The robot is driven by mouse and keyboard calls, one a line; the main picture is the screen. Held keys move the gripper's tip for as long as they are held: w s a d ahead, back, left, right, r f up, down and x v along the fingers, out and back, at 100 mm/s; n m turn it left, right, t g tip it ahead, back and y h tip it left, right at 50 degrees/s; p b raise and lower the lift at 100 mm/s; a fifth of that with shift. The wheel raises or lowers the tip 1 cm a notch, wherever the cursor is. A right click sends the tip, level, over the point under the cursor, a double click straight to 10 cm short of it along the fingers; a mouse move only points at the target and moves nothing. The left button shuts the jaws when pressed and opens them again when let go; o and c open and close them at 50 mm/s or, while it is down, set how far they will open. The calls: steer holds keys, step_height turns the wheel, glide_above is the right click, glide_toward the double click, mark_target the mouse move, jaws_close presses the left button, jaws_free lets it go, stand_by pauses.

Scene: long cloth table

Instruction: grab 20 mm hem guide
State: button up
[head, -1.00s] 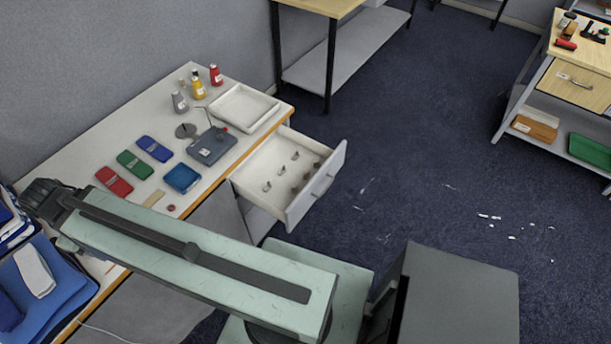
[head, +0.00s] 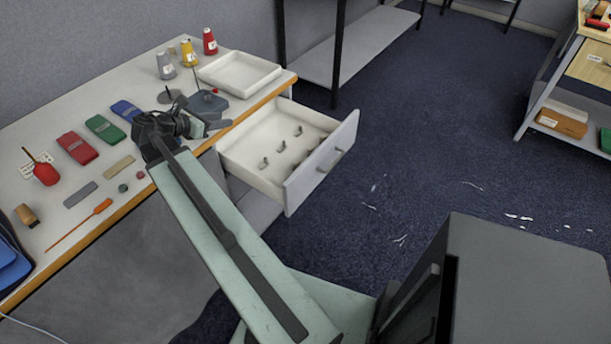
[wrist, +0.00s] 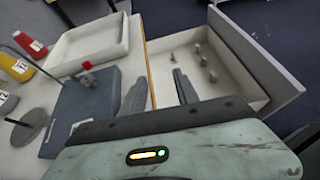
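The open drawer (head: 243,158) under the table holds several small grey metal pieces (head: 282,147). They also show in the wrist view (wrist: 204,61). They look like small sewing guides, but no size marking is readable, so I cannot tell which is the 20 mm hem guide. Some pieces near the drawer's front panel are partly hidden in the head view. My gripper (wrist: 160,90) is open, with nothing between its fingers. It is over the table's front edge beside the drawer, pointing toward the drawer's near left part in the wrist view.
A grey-blue device with a red knob (wrist: 86,66) stands left of my fingers. A white tray (head: 240,74) and thread cones (head: 189,53) are behind it. Coloured cases (head: 77,148) and small tools lie farther left. The drawer front (head: 322,165) stands up as a wall.

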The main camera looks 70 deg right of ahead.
steer(key=s+d+f+m+g+b, duration=0.1)
steer(key=s+d+f+g+b, duration=0.1)
steer(key=s+d+f+b, duration=0.6)
steer(key=m+g+y+b, duration=0.1)
steer(key=m+g+b, duration=0.1)
steer(key=b, duration=0.6)
glide_toward(305, 156)
steer(key=r, duration=0.1)
steer(key=s+d+r, duration=0.1)
steer(key=d+r, duration=0.1)
steer(key=r, duration=0.1)
steer(key=shift+s+d, duration=0.1)
steer(key=shift+s, duration=0.15)
steer(key=shift+s+d+f+m, duration=0.1)
steer(key=shift+s+m, duration=0.15)
steer(key=shift+m, duration=0.05)
steer(key=shift+s+p, duration=0.1)
steer(key=shift+p, duration=0.2)
steer(key=shift+b+x, duration=0.5)
steer(key=shift+x, duration=0.85)
steer(key=s+d+f+b, duration=0.2)
steer(key=d+b, duration=0.1)
steer(key=shift+f, duration=0.4)
steer(key=shift+s+d, duration=0.2)
steer(key=shift+d, duration=0.1)
jaws_close()
